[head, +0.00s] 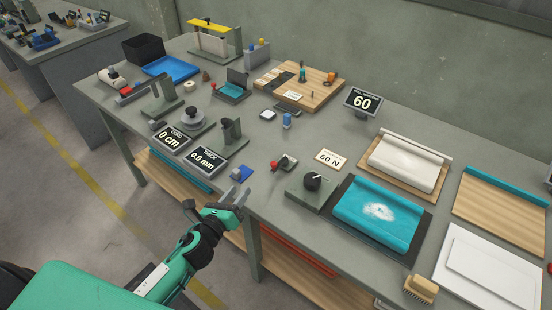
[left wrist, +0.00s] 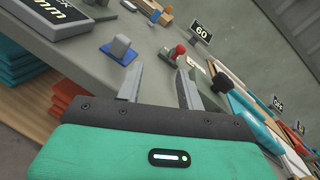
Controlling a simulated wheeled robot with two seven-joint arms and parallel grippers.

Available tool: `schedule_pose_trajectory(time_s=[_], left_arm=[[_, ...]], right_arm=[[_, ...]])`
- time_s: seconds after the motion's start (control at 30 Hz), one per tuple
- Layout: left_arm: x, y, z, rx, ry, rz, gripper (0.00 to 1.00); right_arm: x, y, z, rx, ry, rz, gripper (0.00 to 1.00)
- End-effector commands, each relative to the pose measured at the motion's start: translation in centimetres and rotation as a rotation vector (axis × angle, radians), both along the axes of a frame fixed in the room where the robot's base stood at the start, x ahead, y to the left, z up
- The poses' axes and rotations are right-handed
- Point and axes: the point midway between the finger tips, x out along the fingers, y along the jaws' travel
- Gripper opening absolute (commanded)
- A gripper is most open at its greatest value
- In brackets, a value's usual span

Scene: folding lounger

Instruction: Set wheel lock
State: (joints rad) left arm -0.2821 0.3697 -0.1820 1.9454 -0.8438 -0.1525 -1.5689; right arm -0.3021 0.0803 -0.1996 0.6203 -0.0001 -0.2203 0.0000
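No part is labelled as a wheel lock, so I cannot tell for sure which one it is. A small grey fixture with a red-knobbed lever (head: 284,163) stands on the bench; it also shows in the left wrist view (left wrist: 173,56), beyond the fingertips. A black dial knob on a grey block (head: 312,181) is to its right. A round grey wheel-like part on a base (head: 193,119) stands farther left. My left gripper (head: 239,196) is open and empty at the bench's front edge, apart from these. In the wrist view its fingers (left wrist: 160,74) are spread. My right gripper is out of view.
A small blue block with a grey top (head: 241,174) lies close to the left gripper. Displays reading 0 cm (head: 171,138) and 0.0 mm (head: 206,160) stand left. A 60 display (head: 362,102) stands behind. A teal roll on a dark tray (head: 377,213) lies right.

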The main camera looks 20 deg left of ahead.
Motion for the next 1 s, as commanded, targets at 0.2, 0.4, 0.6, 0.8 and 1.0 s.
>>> schedule_pose_trajectory(time_s=[0.2, 0.4, 0.6, 0.8, 1.0], left_arm=[[0.8, -1.4, 0.4, 0.31, -0.118, -0.153, 0.38], [1.3, -2.1, 0.3, 0.412, -0.158, -0.204, 0.38], [3.5, -2.9, 0.5, 0.408, -0.157, -0.202, 0.38], [6.8, -4.1, 0.6, 0.405, -0.157, -0.201, 0.38], [10.2, -5.3, 0.5, 0.404, -0.156, -0.201, 0.38]], right_arm=[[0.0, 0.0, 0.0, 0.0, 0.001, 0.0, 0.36], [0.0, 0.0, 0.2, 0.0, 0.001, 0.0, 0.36], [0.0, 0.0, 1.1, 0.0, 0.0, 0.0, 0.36], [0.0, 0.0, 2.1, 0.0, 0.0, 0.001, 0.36], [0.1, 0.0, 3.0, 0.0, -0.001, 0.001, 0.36]])
